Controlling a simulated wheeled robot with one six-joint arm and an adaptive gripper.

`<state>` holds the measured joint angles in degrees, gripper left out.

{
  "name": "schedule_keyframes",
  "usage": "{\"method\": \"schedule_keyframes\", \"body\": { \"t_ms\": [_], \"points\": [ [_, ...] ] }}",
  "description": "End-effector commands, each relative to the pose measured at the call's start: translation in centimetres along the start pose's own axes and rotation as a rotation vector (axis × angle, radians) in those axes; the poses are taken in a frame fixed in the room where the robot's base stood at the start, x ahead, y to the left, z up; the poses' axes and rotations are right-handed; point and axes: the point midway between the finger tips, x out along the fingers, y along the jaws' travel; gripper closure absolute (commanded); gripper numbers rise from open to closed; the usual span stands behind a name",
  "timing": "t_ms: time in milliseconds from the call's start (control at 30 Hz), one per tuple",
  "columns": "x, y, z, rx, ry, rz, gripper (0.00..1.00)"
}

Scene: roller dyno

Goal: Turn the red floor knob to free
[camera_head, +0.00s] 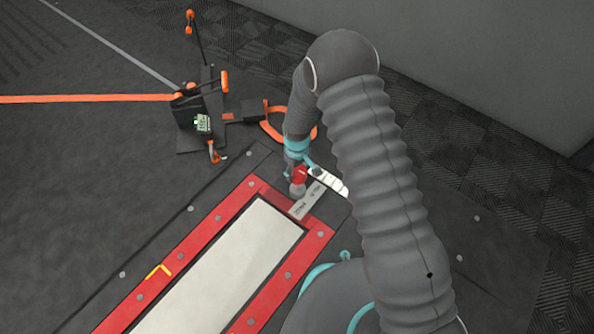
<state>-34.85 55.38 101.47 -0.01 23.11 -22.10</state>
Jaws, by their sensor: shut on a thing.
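The red floor knob (300,173) stands near the far right end of the red-framed floor unit, on a small grey base. A light label plate (308,202) with dark lettering lies beside it; the lettering is too small to read surely. My gripper (302,170) reaches down from above and is shut on the red knob. My arm's links hide much of the gripper and part of the knob's far side. I cannot tell the knob's set position.
The red frame (151,285) surrounds a long pale panel (225,270). Beyond it, a dark stand with orange parts (200,110) and an orange strap (85,99) lie on the floor. A grey wall (480,60) rises at the upper right. Dark floor at the left is open.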

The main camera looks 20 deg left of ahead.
Motion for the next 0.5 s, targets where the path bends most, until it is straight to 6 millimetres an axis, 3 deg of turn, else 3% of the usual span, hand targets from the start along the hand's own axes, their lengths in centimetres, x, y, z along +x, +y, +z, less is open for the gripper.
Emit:
{"method": "schedule_keyframes", "body": {
  "t_ms": [500],
  "points": [
    [0.16,0.07,0.14,0.487,-0.003,-0.001,0.73]
  ]
}}
